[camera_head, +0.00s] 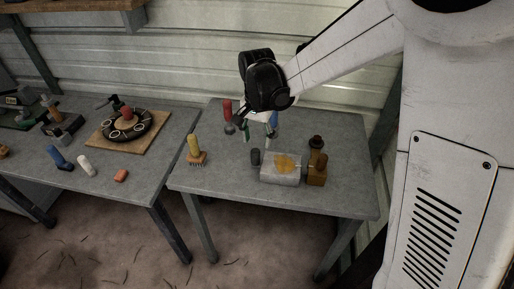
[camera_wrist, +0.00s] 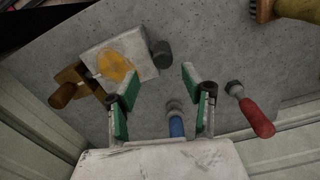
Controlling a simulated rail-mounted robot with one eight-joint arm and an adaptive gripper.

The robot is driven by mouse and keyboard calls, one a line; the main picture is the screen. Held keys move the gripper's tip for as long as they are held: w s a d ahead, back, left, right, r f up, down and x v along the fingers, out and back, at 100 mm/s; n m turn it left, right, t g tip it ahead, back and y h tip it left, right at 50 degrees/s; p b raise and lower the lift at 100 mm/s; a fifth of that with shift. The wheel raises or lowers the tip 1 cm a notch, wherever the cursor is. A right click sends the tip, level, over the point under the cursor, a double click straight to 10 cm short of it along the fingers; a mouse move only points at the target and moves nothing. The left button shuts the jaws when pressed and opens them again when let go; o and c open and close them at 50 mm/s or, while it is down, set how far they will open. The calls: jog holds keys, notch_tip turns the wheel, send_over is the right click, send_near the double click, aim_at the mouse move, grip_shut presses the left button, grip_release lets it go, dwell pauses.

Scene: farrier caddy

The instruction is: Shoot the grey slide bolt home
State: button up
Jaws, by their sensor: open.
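I cannot surely pick out the grey slide bolt in either view. A small grey fitting (camera_head: 66,126) with an upright brown knob stands on the left table, but it is too small to tell what it is. My gripper (camera_head: 257,134) hangs above the back of the right table. In the wrist view my gripper (camera_wrist: 160,82) is open, its green-padded fingers apart with nothing held. A blue-handled tool (camera_wrist: 176,126) shows between the fingers, partly hidden by my gripper's body.
On the right table are a pale block (camera_head: 283,174) with an orange patch, a dark cylinder (camera_head: 255,157), a brown wooden piece (camera_head: 317,172), a yellow-handled brush (camera_head: 194,150) and a red-handled tool (camera_wrist: 256,117). The left table holds a round dark caddy (camera_head: 128,126) on a board.

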jog(key=shift+r, duration=2.8)
jog(key=s+d+r+n+t+b, duration=0.25)
jog(key=s+d+r, duration=0.45)
jog(key=s+d, duration=0.35)
jog(key=s+d+f+n+t, duration=0.2)
jog(key=s+d+t, duration=0.2)
jog(key=s, duration=0.7)
jog(key=shift+s+d+t+b, duration=0.35)
jog(key=shift+s+d, duration=0.05)
jog(key=shift+d, duration=0.55)
jog(key=shift+n, duration=0.25)
